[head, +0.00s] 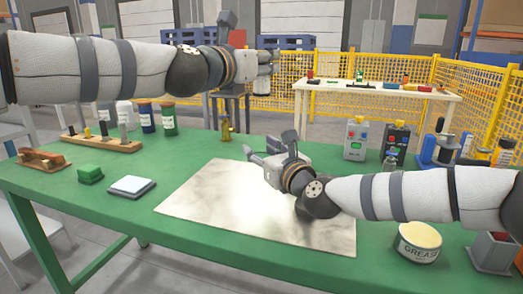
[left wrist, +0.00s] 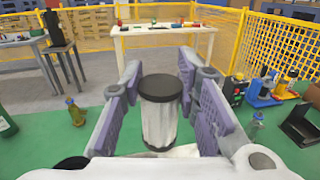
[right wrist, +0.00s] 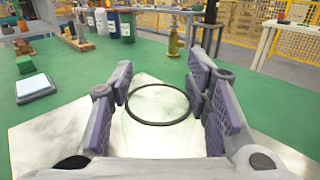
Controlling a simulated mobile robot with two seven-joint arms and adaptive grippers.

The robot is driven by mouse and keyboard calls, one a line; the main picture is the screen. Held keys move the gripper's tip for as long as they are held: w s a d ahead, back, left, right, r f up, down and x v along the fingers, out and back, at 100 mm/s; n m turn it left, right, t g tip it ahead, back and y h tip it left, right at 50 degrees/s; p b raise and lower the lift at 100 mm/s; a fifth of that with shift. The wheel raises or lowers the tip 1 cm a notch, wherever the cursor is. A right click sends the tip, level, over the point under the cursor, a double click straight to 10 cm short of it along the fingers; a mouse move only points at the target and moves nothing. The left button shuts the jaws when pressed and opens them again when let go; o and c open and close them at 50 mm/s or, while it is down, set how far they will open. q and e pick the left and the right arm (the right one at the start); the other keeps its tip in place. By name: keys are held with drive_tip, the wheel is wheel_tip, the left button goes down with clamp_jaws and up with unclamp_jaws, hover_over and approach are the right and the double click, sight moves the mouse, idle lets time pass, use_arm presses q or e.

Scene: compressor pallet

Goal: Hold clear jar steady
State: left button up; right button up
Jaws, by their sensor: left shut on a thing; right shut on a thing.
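My left gripper (head: 268,68) is shut on a pale, streaked cylinder with dark end caps (left wrist: 160,115), raised above the table. The cylinder is upright between the fingers in the left wrist view. My right gripper (head: 262,157) is low over the pale mat, shut on what looks like the clear jar. In the right wrist view only the jar's dark round rim (right wrist: 160,123) stands out between the fingers. Its clear walls are hard to make out against the mat, and I cannot tell whether its base touches the mat.
The marbled mat (head: 200,210) lies on the green table (head: 70,215). A brass fitting (head: 226,130), bottles, a wooden rack (head: 100,142) and a white pad (head: 131,187) are at the left.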

drive_tip(key=shift+s+a+f, duration=0.1)
drive_tip(key=shift+f, duration=0.2)
use_arm(q)
wheel_tip(320, 180, down, 12)
drive_tip(key=shift+f, duration=0.2)
idle(0.9)
drive_tip(key=o, duration=1.1)
drive_tip(key=v, duration=1.2)
drive_tip(key=shift+s+r, duration=0.1)
use_arm(e)
drive_tip(key=shift+f, duration=0.1)
